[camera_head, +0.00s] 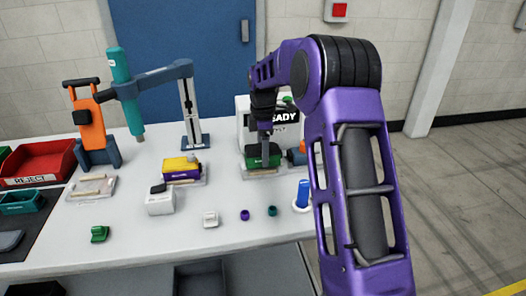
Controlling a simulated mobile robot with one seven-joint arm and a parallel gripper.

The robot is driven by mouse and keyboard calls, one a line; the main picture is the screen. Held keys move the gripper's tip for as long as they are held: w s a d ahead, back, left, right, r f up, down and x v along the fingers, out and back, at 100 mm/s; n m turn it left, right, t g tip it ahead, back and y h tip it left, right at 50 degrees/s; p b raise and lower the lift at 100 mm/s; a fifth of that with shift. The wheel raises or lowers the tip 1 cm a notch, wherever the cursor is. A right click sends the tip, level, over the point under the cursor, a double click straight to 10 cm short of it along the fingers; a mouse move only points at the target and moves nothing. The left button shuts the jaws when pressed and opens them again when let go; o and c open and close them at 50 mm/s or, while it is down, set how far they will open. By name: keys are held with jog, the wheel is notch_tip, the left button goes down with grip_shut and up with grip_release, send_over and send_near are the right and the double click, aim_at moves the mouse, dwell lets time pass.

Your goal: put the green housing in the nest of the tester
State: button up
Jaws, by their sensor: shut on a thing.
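The green housing (256,161) is at the right-back part of the white table, in front of the tester. The tester (243,113) is a white box with a dark display whose text is partly hidden by my arm. My gripper (264,142) points down and is shut on the top of the green housing. A pale plate (262,173), which looks like the nest, shows under the housing. I cannot tell whether the housing is seated in it or just above it.
A yellow and purple block (182,168) sits on a fixture to the left. A white box (160,204), small caps (244,215) and a blue cylinder (303,192) stand in front. A teal screwdriver (126,92) hangs at left. A red reject bin (40,160) is far left.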

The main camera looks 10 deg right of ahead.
jog(key=shift+f, duration=0.6)
jog(key=o, duration=1.5)
jog(key=shift+r, duration=0.1)
notch_tip(320, 180, up, 17)
jog(key=shift+r+p, duration=0.15)
jog(key=shift+p, duration=1)
